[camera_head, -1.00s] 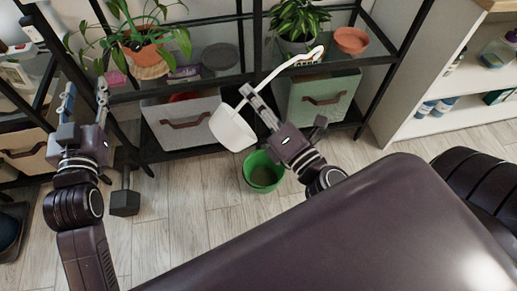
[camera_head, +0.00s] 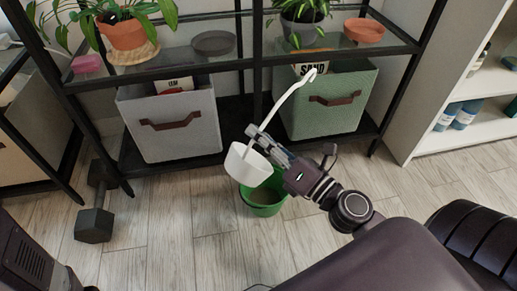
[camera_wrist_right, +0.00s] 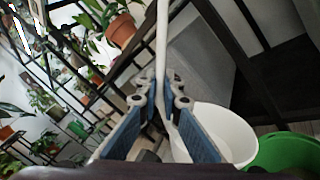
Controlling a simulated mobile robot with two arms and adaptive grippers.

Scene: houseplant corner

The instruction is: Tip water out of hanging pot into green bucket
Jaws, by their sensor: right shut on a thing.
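The white hanging pot (camera_head: 245,169) hangs tilted on its long white hooked hanger (camera_head: 291,93), above and slightly left of the green bucket (camera_head: 264,209). From the head, the pot overlaps the bucket's left rim. My right gripper (camera_head: 257,137) is shut on the hanger just above the pot. In the right wrist view the hanger runs up between the fingers (camera_wrist_right: 160,97), with the pot (camera_wrist_right: 229,134) beside them and the bucket (camera_wrist_right: 286,156) to its right. I cannot see water in the pot. My left gripper is out of view.
A black shelf rack stands behind, with a grey bin (camera_head: 171,124) and a green bin (camera_head: 327,103) below potted plants. A dumbbell (camera_head: 95,210) stands on the wooden floor at left. Floor around the bucket is clear.

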